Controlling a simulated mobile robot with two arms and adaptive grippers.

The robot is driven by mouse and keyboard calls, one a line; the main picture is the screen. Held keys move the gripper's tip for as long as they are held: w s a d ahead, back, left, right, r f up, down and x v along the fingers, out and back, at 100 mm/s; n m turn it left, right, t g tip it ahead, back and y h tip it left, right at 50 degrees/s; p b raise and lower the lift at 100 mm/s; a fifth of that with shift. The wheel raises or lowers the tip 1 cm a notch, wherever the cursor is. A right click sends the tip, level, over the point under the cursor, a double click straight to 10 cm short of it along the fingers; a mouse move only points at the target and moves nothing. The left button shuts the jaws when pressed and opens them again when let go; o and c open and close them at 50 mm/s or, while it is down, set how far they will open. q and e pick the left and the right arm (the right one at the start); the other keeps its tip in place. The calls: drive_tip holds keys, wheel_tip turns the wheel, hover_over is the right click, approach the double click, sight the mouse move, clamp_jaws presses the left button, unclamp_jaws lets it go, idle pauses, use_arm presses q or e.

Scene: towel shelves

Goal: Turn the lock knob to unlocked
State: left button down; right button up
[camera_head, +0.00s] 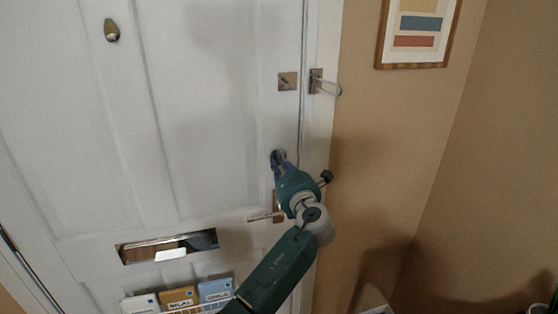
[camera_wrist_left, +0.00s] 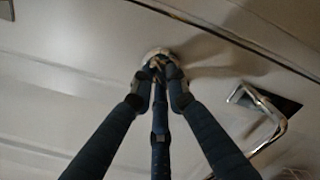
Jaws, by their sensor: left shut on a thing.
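The lock knob (camera_wrist_left: 158,54) is a small round metal piece on the white door (camera_head: 220,130), near its right edge. In the head view it is mostly hidden behind my left gripper (camera_head: 279,158). In the left wrist view the fingers of my left gripper (camera_wrist_left: 160,72) meet at the knob and are shut on it. The fingers cover much of the knob, so I cannot tell which way it is turned. My right gripper is in neither view.
A lever handle (camera_head: 262,217) is just below, partly behind my gripper; it also shows in the left wrist view (camera_wrist_left: 272,135). A latch (camera_head: 317,82) is above. A mail slot (camera_head: 168,247) and a rack of booklets (camera_head: 180,297) are lower left. A framed picture (camera_head: 417,30) hangs right.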

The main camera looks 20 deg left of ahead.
use_arm(q)
drive_tip(key=shift+w+d+n+b, duration=0.1)
drive_tip(key=shift+n+b, duration=0.3)
drive_tip(key=shift+n, duration=3.4)
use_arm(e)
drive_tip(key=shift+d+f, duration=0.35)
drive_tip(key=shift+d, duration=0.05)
use_arm(q)
drive_tip(key=c, duration=1.7)
unclamp_jaws()
drive_tip(key=shift+f, duration=0.1)
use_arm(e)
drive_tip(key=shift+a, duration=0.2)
